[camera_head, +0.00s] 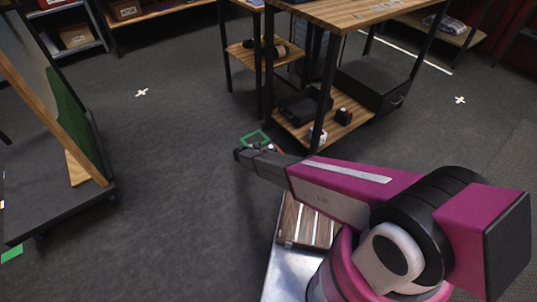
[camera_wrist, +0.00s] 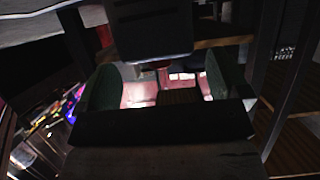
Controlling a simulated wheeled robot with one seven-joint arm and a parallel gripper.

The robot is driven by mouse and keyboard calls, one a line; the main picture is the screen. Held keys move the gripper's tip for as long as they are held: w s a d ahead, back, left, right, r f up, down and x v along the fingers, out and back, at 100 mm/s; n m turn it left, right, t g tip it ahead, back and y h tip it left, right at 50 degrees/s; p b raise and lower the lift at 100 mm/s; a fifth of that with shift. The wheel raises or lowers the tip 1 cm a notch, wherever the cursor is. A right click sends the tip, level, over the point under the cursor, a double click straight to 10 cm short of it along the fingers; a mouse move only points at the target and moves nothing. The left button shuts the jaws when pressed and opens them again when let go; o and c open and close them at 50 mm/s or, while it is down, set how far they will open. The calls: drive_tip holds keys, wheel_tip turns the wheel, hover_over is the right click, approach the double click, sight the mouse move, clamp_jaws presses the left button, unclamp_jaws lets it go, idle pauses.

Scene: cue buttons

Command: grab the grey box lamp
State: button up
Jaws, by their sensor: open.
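I cannot surely pick out the grey box lamp in either view. On the low shelf of the workbench in the head view are a small pale box (camera_head: 317,135) and a small dark box (camera_head: 343,116). In the wrist view a dark grey boxy shape (camera_wrist: 150,28) hangs at the top middle; I cannot tell what it is. My gripper (camera_wrist: 161,87) is open in the wrist view, its two greenish fingers apart, with nothing clearly held between them. In the head view my arm reaches toward the bench's near side, and the fingertips are hard to make out.
The wooden-topped workbench (camera_head: 345,11) has dark legs and a large black case (camera_head: 375,83) below. A wheeled board (camera_head: 75,110) stands at left. A slatted wooden piece (camera_head: 304,222) lies near my base. Grey floor (camera_head: 180,170) is clear between.

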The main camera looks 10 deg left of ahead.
sight(266, 149)
drive_tip(key=shift+x, duration=1.6)
drive_tip(key=c, duration=1.3)
drive_tip(key=shift+r, duration=0.15)
